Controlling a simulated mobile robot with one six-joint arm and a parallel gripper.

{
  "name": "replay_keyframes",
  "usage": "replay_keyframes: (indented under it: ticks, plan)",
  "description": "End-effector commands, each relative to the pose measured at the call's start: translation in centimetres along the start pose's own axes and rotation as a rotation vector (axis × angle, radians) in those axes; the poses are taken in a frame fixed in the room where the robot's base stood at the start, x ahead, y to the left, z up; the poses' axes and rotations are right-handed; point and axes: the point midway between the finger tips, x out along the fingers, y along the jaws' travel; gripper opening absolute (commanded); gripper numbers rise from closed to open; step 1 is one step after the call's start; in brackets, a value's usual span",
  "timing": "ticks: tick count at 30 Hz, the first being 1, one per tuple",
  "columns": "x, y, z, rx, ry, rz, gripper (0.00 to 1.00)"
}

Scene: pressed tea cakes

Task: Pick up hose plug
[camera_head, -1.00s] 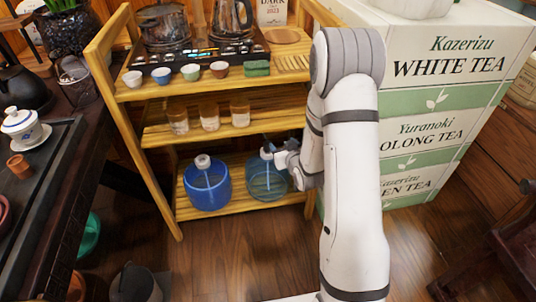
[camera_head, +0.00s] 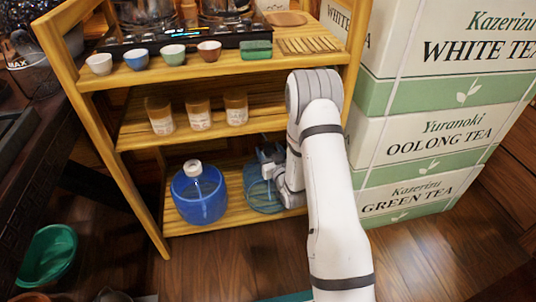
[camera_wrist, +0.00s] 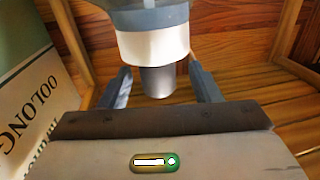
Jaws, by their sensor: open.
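The grey cylindrical plug (camera_wrist: 157,83), which looks like the hose plug, shows in the wrist view below a white collar (camera_wrist: 153,48) on a blue bottle neck (camera_wrist: 150,15). My gripper (camera_wrist: 160,76) is open, with one blue-grey finger on each side of the plug. Gaps show between the fingers and the plug. In the head view my gripper (camera_head: 268,157) is at the top of the right blue-green jug (camera_head: 259,192) on the bottom shelf. The gripper and wrist hide that jug's top and right side, so the plug cannot be made out there.
A blue jug (camera_head: 198,200) with a white cap stands left on the same shelf. The middle shelf (camera_head: 275,110), with several jars, is just above my gripper. Stacked tea boxes (camera_head: 430,150) stand right of the rack, beside my arm.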

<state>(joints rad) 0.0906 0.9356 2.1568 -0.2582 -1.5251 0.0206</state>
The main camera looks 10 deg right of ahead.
Motion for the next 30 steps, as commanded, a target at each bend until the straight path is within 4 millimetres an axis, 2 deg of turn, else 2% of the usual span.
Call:
replay_keyframes:
  ticks: [3,11,27,30]
  plan:
    - [1.22,0.15,0.19,0.001,0.000,0.002,0.57]
    - [1.47,0.34,0.03,0.001,-0.001,0.006,0.57]
    - [1.42,0.43,0.06,0.001,-0.002,0.007,0.14]
    - [1.42,0.44,0.06,0.001,-0.002,0.007,0.09]
